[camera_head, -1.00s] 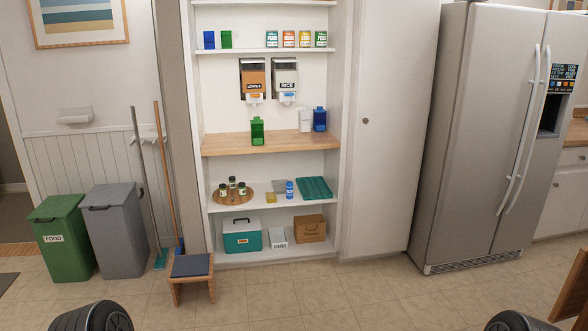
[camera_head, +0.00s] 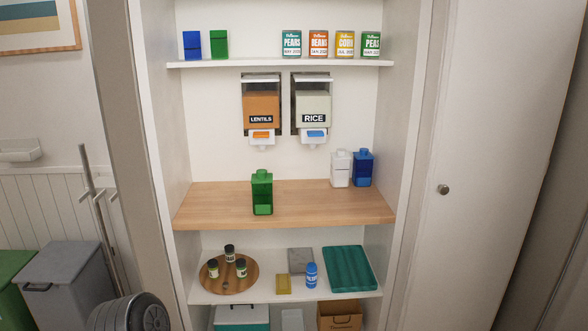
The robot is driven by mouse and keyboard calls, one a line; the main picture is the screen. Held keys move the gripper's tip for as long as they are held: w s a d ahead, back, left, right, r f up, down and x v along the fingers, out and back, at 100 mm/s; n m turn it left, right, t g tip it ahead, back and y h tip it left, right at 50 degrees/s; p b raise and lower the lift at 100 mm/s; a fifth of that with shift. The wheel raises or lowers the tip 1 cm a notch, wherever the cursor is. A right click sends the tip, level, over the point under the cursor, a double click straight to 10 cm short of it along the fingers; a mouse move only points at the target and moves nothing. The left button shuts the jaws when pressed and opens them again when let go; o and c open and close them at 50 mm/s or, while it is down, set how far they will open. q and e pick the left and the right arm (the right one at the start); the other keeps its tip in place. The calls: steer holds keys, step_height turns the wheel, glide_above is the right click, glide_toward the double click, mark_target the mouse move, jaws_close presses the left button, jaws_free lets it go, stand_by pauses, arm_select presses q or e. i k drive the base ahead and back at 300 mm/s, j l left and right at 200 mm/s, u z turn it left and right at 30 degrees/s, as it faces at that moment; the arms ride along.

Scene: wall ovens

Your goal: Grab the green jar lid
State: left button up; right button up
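A green jar (camera_head: 262,192) stands upright on the wooden counter, left of its middle. A small green block-shaped item (camera_head: 219,44) stands on the top shelf, beside a similar blue one (camera_head: 192,45). I cannot tell at this distance which green piece is the jar lid. Neither of my grippers is in view. Only a dark rounded part of my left arm shows at the bottom left, well away from the green things.
A white jar (camera_head: 341,168) and a blue jar (camera_head: 363,168) stand at the counter's back right. Lentils (camera_head: 261,108) and rice (camera_head: 313,106) dispensers hang above the counter. The lower shelf holds a round wooden tray (camera_head: 209,286). The counter's front is mostly clear.

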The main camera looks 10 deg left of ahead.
mark_target(262, 176)
steer(key=i, duration=1.45)
steer(key=z, duration=0.2)
